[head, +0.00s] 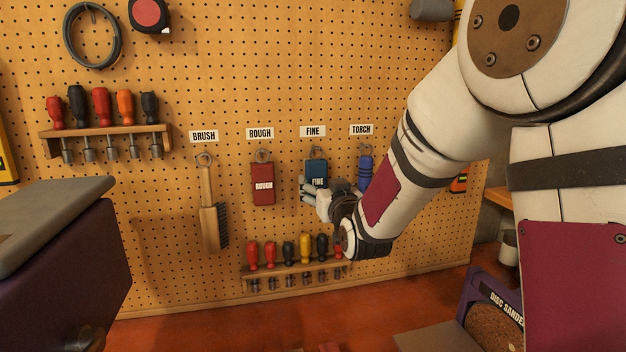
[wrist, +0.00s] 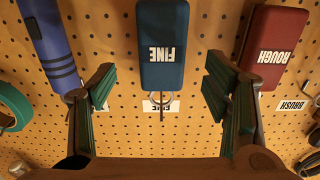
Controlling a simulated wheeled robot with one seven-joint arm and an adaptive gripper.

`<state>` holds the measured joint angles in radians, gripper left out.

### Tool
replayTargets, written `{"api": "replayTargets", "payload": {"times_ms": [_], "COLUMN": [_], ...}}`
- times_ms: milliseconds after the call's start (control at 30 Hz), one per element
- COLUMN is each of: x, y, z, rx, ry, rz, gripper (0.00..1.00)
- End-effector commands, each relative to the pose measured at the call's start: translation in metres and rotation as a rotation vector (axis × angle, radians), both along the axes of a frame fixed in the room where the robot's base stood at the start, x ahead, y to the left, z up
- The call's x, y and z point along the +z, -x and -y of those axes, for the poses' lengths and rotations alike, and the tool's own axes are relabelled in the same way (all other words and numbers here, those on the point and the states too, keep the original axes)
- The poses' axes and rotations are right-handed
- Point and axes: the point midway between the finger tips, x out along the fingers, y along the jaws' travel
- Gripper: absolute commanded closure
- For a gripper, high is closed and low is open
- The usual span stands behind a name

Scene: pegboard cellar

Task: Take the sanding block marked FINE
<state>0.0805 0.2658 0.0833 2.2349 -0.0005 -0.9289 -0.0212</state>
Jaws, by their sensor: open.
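The blue sanding block marked FINE (head: 317,171) hangs on the pegboard under the FINE label (head: 313,131). My gripper (head: 318,190) is in front of its lower part in the head view and hides some of it. In the wrist view the picture is upside down, and the FINE block (wrist: 163,45) shows at the top centre, hanging from a hook. My gripper (wrist: 162,95) is open there, with one green-padded finger on each side and nothing between them but board, hook and label.
The red ROUGH block (head: 263,184) hangs to the left and the blue torch (head: 365,170) to the right, both close by. A brush (head: 212,215) hangs further left. A rack of screwdrivers (head: 295,270) sits below. A purple cabinet (head: 65,260) stands at the front left.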

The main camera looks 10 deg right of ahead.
Motion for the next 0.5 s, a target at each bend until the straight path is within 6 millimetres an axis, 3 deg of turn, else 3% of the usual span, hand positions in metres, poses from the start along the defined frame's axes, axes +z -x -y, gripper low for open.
{"api": "replayTargets", "payload": {"times_ms": [267,500], "x": [-0.001,-0.004], "y": [-0.018,-0.049], "z": [-0.001,-0.003], "rx": [0.000,-0.001], "ry": [0.000,0.000], "rz": [0.000,0.000], "gripper": [0.30,0.30]}}
